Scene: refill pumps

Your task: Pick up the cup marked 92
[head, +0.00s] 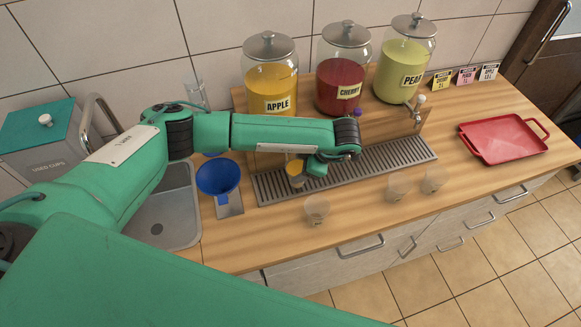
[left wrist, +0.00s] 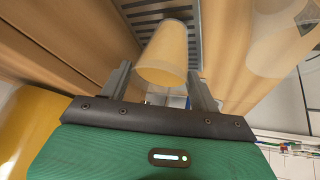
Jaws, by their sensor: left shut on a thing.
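A clear cup with orange-yellow contents (head: 295,171) is at the left part of the grey drip tray (head: 405,158), in front of the apple jar. My left gripper (head: 303,172) is shut on it. In the left wrist view the cup (left wrist: 165,52) sits between the two fingers of the left gripper (left wrist: 162,85). Three clear cups stand on the wooden counter: one at the front (head: 317,209), and two to the right (head: 398,187) and (head: 433,181). No number can be read on any cup. My right gripper is not in view.
Jars of apple (head: 271,78), cherry (head: 342,78) and pear (head: 405,68) stand behind the tray. A blue funnel (head: 219,178) stands by the sink (head: 168,218). A red tray (head: 503,139) is at the right. A used-cups bin (head: 42,135) is at the far left.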

